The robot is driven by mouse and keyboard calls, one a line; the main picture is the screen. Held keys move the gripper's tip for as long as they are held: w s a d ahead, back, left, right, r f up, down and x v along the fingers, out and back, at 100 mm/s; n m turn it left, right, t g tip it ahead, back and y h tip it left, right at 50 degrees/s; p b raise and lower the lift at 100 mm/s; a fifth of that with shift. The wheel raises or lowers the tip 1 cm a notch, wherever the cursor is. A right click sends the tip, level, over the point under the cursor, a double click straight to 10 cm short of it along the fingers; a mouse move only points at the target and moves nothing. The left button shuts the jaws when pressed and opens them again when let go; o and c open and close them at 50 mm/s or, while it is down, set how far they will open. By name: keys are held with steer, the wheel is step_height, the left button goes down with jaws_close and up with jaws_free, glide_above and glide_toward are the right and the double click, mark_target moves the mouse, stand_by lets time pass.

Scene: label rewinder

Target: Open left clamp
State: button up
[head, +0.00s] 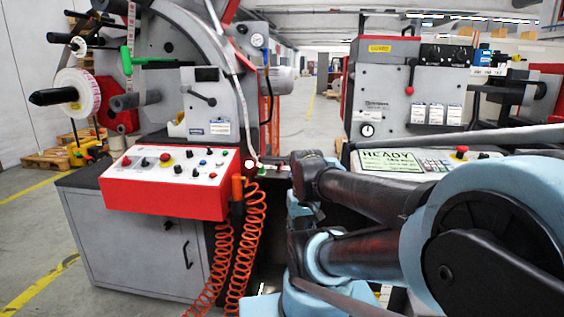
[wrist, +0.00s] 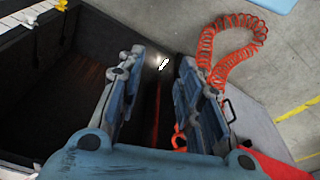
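My gripper (wrist: 160,60) is open in the wrist view, its two fingers apart with nothing between them. Beyond the fingers are a dark recessed bay (wrist: 75,85) and the floor. In the head view my arm reaches in from the right, and I cannot make out its fingers there. I cannot pick out the left clamp with certainty in either view. Small red and green parts (head: 262,171) sit on the narrow ledge between the two machine halves in the head view, too small to identify. My arm covers part of that area.
A red-sided control box (head: 165,200) stands on the grey cabinet at left. An orange coiled hose (head: 249,235) hangs beside it, also in the wrist view (wrist: 245,70), close to the right finger. A display panel (head: 397,162) is at right. Open floor lies front left.

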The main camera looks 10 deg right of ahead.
steer(key=shift+o, duration=1.3)
steer(key=shift+s+d+r, duration=0.1)
steer(key=shift+s+r, duration=0.1)
steer(key=shift+r, duration=0.65)
step_height(320, 180, up, 22)
steer(key=n+g, duration=0.2)
steer(key=n, duration=0.3)
glide_above(278, 163)
step_height(278, 163, down, 16)
steer(key=shift+w+d+f, duration=0.1)
steer(key=shift+w, duration=0.05)
